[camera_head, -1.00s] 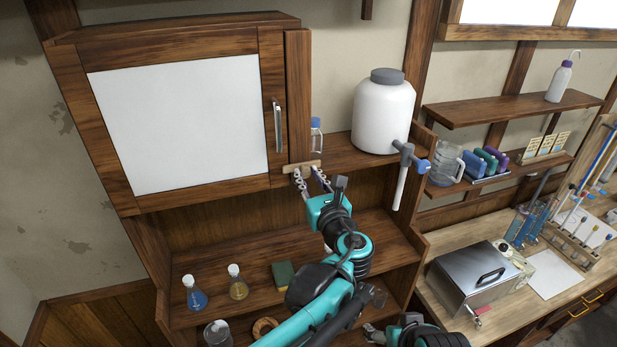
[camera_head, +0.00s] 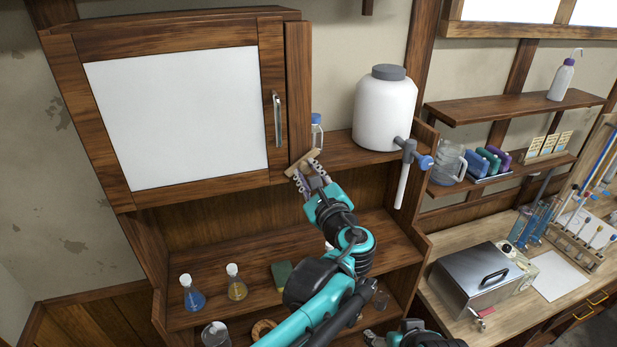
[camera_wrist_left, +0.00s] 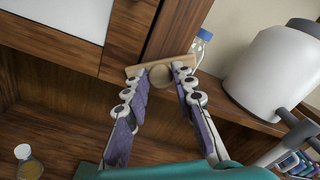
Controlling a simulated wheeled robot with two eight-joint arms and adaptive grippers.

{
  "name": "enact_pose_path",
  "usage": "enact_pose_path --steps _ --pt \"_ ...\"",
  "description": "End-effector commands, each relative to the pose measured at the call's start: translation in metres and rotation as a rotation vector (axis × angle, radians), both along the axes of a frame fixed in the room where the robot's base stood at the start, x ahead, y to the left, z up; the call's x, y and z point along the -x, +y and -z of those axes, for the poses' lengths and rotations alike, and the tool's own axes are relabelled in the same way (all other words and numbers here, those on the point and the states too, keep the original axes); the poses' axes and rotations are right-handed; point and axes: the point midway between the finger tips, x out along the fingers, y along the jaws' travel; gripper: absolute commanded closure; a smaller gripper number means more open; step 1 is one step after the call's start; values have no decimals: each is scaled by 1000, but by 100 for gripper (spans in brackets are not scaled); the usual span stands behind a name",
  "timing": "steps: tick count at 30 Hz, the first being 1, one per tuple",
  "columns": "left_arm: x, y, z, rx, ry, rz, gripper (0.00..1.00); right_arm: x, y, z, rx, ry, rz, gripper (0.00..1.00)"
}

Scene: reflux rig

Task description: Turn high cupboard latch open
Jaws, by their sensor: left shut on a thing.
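The high cupboard (camera_head: 175,125) has a wooden frame, a white door panel and a metal handle (camera_head: 277,118); its door looks closed. The latch (camera_head: 303,163) is a light wooden bar at the cupboard's lower right corner, and it sits tilted, its right end higher. My left gripper (camera_head: 312,175) is shut on the latch from below. In the left wrist view the latch (camera_wrist_left: 150,65) crosses between the cupboard door and the post, with its round middle (camera_wrist_left: 160,76) between my fingertips. Part of my right arm shows at the bottom edge; its gripper is not clearly visible.
A white tank (camera_head: 384,110) with a tap (camera_head: 410,150) stands on the shelf to the right of the latch. A blue-capped bottle (camera_head: 317,130) stands just behind it. Flasks (camera_head: 193,293) and a green block (camera_head: 282,273) sit on the lower shelf.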

Motion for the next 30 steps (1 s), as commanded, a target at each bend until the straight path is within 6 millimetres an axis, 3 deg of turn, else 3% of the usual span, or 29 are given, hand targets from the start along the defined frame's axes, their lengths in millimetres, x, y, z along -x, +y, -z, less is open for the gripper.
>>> enact_pose_path --steps 21,30 --pt "0 2 2 632 -206 0 100 0 0 23 0 0 0 25" --pt "0 2 2 820 -267 0 100 0 0 27 0 0 0 25"
